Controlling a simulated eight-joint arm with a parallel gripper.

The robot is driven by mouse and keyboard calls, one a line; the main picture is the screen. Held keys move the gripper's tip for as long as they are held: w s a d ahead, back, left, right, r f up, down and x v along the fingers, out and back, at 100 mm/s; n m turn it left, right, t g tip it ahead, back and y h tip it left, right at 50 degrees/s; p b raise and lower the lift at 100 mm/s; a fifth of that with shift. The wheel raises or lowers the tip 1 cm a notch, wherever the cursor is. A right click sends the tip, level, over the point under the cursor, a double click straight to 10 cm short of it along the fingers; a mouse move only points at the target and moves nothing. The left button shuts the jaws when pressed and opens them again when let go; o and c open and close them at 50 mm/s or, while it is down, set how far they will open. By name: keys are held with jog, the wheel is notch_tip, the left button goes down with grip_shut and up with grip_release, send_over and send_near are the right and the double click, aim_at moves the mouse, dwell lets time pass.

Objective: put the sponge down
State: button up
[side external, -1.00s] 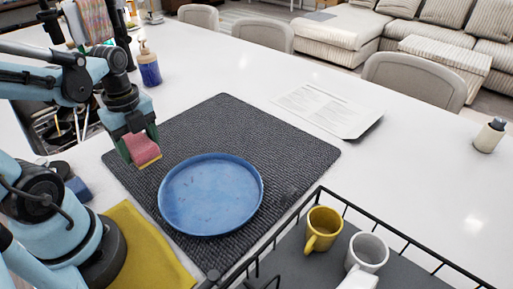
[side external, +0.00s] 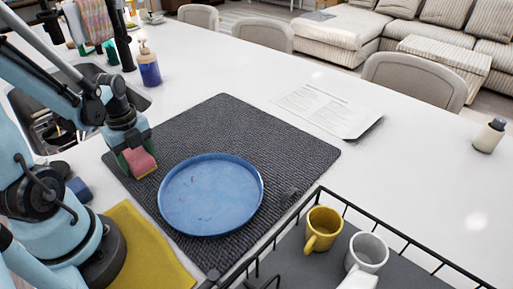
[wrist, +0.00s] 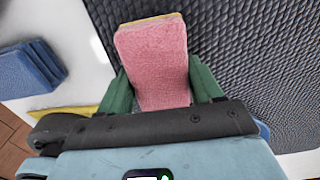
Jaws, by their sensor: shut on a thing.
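The pink sponge (side external: 140,163) with a yellow underside is held between the green fingers of my gripper (side external: 134,158). My gripper is shut on it, low over the left part of the dark grey textured mat (side external: 240,125). In the wrist view the sponge (wrist: 155,60) shows between the two green fingers (wrist: 160,92), with the mat around and beyond it. I cannot tell whether the sponge touches the mat.
A blue round plate (side external: 211,195) lies on the mat, right of the sponge. A yellow cloth (side external: 150,255) and blue folded sponges or cloths (wrist: 27,72) lie nearby. A soap bottle (side external: 149,66) stands behind. A black rack (side external: 400,230) holds yellow and white mugs at the front right.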

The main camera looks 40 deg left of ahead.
aim_at(137, 156)
jog(key=shift+f, duration=0.2)
jog(key=o, duration=1.2)
jog(key=shift+r, duration=0.1)
jog(key=shift+r, duration=6)
jog(key=shift+w+d+r+n+t, duration=0.1)
jog(key=shift+w+d+n+t, duration=1.25)
jog(key=shift+d+n, duration=1.3)
jog(key=shift+w+d+r+n+t, duration=0.15)
jog(key=shift+w+d+n+t, duration=1.25)
jog(key=shift+n, duration=1.95)
jog(key=shift+w+d+r+n+t, duration=0.1)
jog(key=shift+w+d+n+t, duration=1.1)
jog(key=shift+d+n, duration=1.7)
jog(key=shift+w+a+g, duration=0.15)
jog(key=shift+w+g, duration=0.2)
